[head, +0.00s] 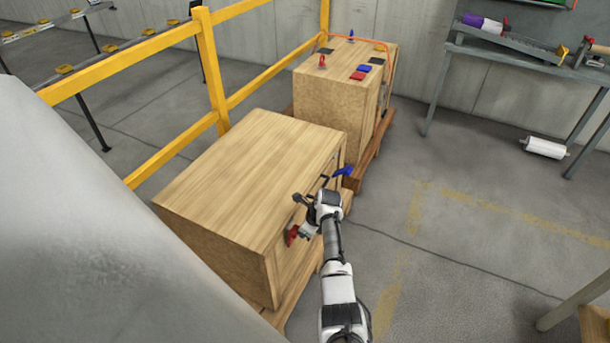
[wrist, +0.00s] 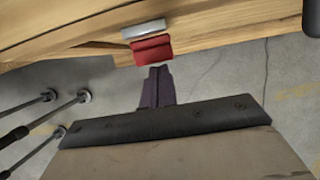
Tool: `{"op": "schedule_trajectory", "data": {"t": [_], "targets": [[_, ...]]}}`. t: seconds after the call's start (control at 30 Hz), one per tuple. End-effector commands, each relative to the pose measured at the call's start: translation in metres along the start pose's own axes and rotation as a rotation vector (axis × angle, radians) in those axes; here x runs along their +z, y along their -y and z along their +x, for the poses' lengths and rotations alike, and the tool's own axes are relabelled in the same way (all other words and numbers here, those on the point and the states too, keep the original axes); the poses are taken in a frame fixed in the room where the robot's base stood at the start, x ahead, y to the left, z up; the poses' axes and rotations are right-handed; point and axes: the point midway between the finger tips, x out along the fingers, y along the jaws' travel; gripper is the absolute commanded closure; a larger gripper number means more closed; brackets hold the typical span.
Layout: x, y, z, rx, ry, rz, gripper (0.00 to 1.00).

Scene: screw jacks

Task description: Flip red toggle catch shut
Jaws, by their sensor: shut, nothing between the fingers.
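The red toggle catch (head: 292,235) is on the side face of the near wooden crate (head: 240,170), at its lower right in the head view. In the wrist view the red catch (wrist: 152,51) shows close up, below a grey metal plate (wrist: 143,29) on the wood. My gripper (head: 301,231) is beside the catch. In the wrist view its dark fingers (wrist: 157,72) are shut and empty, with the tips just below the red part. I cannot tell whether they touch it. Whether the catch is open or shut is unclear.
A blue catch (head: 343,172) sits farther along the same crate face. A second crate (head: 330,105) with red and blue pieces on top stands behind. A yellow railing (head: 210,75) runs along the left. The floor (head: 450,250) to the right is mostly clear.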

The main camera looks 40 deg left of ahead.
Motion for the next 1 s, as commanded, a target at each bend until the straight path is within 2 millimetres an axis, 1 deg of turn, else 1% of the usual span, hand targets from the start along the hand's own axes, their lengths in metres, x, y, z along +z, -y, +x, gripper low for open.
{"op": "schedule_trajectory", "data": {"t": [0.3,0.73,0.87,0.97,1.0], "targets": [[0.005,0.000,-0.014,0.000,0.002,0.000,1.00],[0.003,0.000,-0.015,0.000,0.002,0.001,1.00],[-0.010,0.003,-0.021,0.000,0.002,0.003,1.00],[-0.030,0.007,-0.028,0.000,0.002,0.005,1.00],[-0.040,0.008,-0.031,0.000,0.003,0.006,1.00]]}}
